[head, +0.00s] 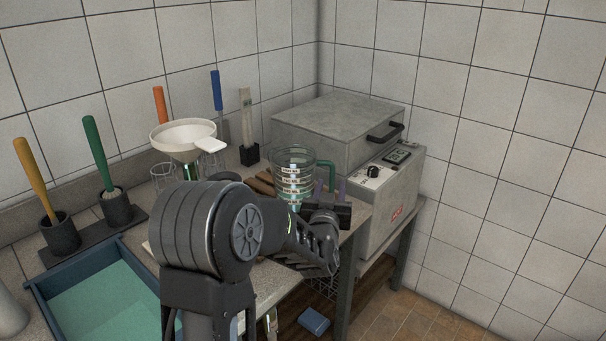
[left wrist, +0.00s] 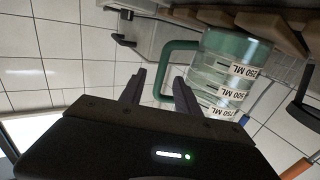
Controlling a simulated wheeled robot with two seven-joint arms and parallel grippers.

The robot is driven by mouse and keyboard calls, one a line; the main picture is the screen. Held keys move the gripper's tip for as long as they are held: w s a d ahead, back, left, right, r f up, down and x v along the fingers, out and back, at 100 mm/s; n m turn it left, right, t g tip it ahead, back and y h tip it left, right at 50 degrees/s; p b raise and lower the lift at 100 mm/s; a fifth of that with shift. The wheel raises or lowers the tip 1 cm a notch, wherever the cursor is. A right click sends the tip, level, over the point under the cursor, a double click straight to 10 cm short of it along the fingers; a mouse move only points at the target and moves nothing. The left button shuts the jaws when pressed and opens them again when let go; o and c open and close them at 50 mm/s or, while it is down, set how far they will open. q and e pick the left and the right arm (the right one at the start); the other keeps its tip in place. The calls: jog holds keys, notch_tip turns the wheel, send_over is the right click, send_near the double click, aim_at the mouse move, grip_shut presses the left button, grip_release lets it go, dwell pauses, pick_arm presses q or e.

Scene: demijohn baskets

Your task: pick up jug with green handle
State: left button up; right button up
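The clear measuring jug (head: 293,178) with a green handle (head: 327,165) stands upright on the worktop near its right end. In the left wrist view the jug (left wrist: 228,62) appears upside down, with white volume labels. My left gripper (head: 330,188) is at the handle side of the jug. In the left wrist view its two fingers (left wrist: 157,88) are apart, and the green handle (left wrist: 170,47) shows beyond and between them. I cannot tell whether a finger touches the handle. My left arm hides part of the worktop before the jug. My right gripper is not in view.
A grey machine (head: 390,190) with a lidded box (head: 335,125) stands right behind the jug. A white funnel (head: 183,138) is left of it. Brushes in dark holders (head: 62,235) stand farther left, beside a blue basin (head: 45,290). Tiled walls close the back.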

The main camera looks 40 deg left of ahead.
aim_at(333, 172)
pick_arm(q)
jog(key=shift+w, duration=0.1)
jog(key=shift+s+d+r, duration=0.1)
jog(key=shift+s+r, duration=0.1)
jog(key=shift+s, duration=0.05)
jog(key=shift+x, duration=1.4)
jog(key=shift+w, duration=0.2)
jog(key=shift+p+x, duration=0.75)
jog(key=shift+x, duration=1.7)
jog(key=shift+s, duration=0.15)
